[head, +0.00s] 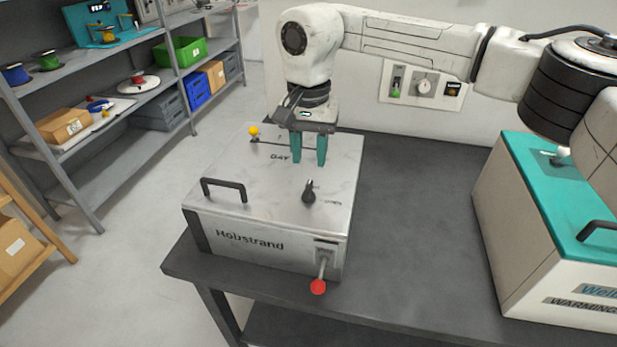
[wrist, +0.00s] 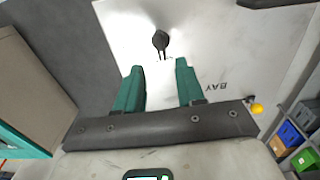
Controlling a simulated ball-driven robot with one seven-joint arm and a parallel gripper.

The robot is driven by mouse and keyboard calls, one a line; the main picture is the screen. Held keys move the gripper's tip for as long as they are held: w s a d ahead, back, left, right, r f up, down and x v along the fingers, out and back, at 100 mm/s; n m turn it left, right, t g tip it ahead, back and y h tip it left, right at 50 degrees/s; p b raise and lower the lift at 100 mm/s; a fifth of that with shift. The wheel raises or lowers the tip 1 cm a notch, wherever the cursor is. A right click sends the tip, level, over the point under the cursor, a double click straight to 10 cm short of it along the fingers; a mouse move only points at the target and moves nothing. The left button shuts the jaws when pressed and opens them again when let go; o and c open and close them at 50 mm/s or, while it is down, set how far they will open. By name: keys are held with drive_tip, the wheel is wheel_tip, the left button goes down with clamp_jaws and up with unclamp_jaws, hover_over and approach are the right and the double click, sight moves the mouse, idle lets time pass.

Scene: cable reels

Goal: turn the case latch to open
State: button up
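The case (head: 260,200) is a silver box marked "Hobstrand" on the dark table. A small black turn latch (head: 309,192) stands on its top near the right edge, with small lettering beside it. The latch also shows in the wrist view (wrist: 160,42), ahead of the fingers. My gripper (head: 309,160) points down with two teal fingers above the case top, behind the latch and apart from it. In the wrist view the fingers (wrist: 160,80) are spread with nothing between them.
The case also has a black handle (head: 223,187), a yellow-knobbed lever (head: 254,132) and a red-knobbed lever (head: 318,286). A teal-topped box (head: 520,230) stands at the right of the table (head: 410,230). The tabletop between is clear. Shelves (head: 100,130) stand at the left.

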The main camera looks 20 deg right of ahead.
sight(308, 186)
wheel_tip(308, 186, down, 7)
drive_tip(key=shift+a+f+p, duration=0.1)
drive_tip(key=shift+f+p, duration=0.05)
drive_tip(key=shift+p, duration=0.25)
clamp_jaws()
idle(0.4)
